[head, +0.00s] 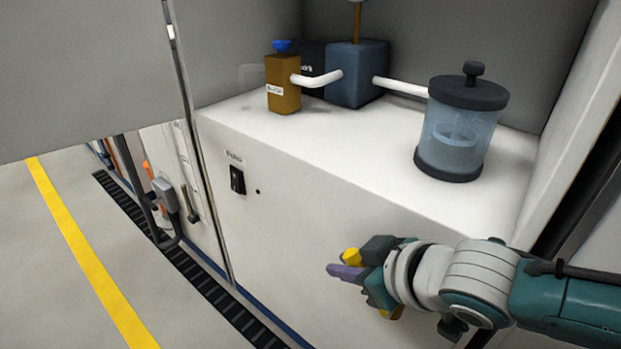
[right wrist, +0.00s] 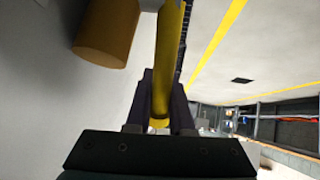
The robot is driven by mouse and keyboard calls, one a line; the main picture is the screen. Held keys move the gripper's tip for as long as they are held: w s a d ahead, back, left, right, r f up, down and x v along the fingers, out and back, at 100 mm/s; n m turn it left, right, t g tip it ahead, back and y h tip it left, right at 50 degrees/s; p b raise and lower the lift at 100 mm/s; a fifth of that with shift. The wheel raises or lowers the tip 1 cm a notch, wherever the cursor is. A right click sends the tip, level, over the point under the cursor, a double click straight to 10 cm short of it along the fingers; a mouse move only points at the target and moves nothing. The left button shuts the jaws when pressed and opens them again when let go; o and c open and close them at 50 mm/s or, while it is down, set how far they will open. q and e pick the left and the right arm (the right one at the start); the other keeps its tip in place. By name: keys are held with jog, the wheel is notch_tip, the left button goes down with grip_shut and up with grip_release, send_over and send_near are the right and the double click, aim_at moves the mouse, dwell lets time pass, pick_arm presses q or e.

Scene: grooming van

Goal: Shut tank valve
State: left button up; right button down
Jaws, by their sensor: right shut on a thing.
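My right gripper (head: 345,271) is in front of the white cabinet face, low in the head view. Its dark purple fingers are shut on a yellow lever (right wrist: 168,55), which looks like the valve handle. The lever runs up between the fingers (right wrist: 165,108) in the right wrist view. Only a bit of yellow (head: 351,256) shows beside the fingers in the head view. A brass-coloured cylinder (right wrist: 107,35) is beside the lever, close to the white face; it may be part of the valve. The valve body is mostly hidden by my gripper. My left gripper is not in view.
On the white counter (head: 330,150) stand a clear jar with black lid (head: 458,130), a blue box (head: 357,75) and a brown bottle (head: 283,83), joined by white pipes. A black switch (head: 237,180) is on the cabinet face. Open floor (head: 60,270) lies left.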

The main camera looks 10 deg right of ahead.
notch_tip(320, 180, down, 6)
jog(key=g+h+b, duration=0.5)
jog(key=g+b, duration=0.1)
jog(key=b, duration=0.2)
jog(key=shift+w+a+f+n+g+b, duration=0.15)
jog(key=shift+w+a+n+g+b, duration=0.05)
jog(key=shift+n+g+b, duration=0.2)
jog(key=c, duration=0.8)
grip_release()
